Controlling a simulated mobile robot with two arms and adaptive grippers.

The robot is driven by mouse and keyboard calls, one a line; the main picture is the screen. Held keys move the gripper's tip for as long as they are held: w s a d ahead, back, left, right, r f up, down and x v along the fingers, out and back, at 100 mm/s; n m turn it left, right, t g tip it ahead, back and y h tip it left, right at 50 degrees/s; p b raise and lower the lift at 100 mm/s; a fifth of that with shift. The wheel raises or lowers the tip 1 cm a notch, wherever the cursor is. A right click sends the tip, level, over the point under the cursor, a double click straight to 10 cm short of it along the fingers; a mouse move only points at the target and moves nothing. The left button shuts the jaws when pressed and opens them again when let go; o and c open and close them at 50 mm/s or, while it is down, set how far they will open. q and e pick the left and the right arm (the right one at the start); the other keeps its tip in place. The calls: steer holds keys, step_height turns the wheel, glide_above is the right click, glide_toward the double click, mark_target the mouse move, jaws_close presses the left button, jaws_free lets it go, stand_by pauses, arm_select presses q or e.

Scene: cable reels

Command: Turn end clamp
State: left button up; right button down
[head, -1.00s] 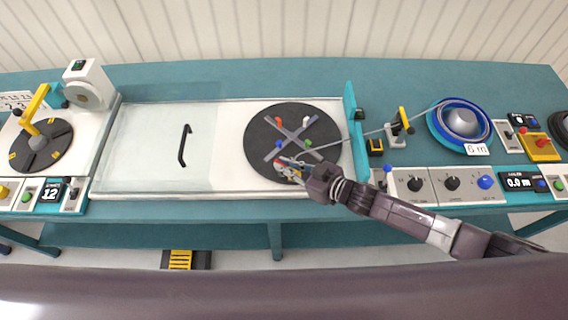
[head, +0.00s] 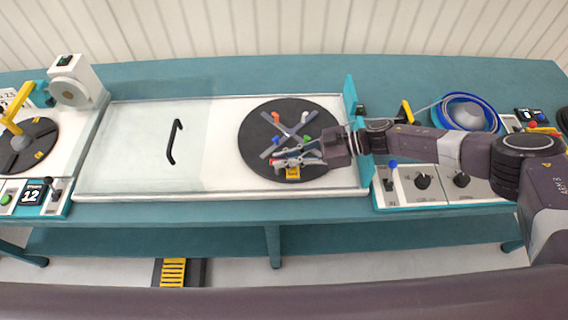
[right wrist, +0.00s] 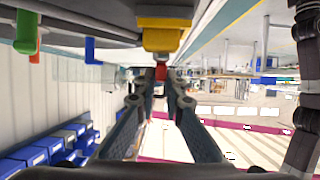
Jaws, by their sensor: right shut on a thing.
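A dark round disc (head: 253,142) with a grey cross and several coloured pegs lies on the white panel. The end clamp (head: 292,173) shows as a yellow block near the disc's front edge. In the right wrist view the yellow clamp block (right wrist: 162,38) hangs at top centre, with a small red part (right wrist: 161,72) below it. My right gripper (head: 278,163) reaches in from the right over the disc, beside the clamp. Its fingertips (right wrist: 160,84) are shut at the red part, and they partly hide the contact. My left gripper is out of view.
A glass-covered panel with a black handle (head: 174,142) lies left of the disc. A teal upright (head: 351,95) stands at the disc's right, close to my arm. A control box (head: 422,185) and blue reel (head: 492,112) sit further right.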

steer(key=shift+w+n+g, duration=0.1)
steer(key=shift+n+g, duration=0.2)
steer(key=shift+r, duration=0.1)
steer(key=c, duration=2)
jaws_free()
steer(key=shift+a, duration=0.1)
step_height(320, 180, up, 10)
steer(key=shift+f, duration=0.1)
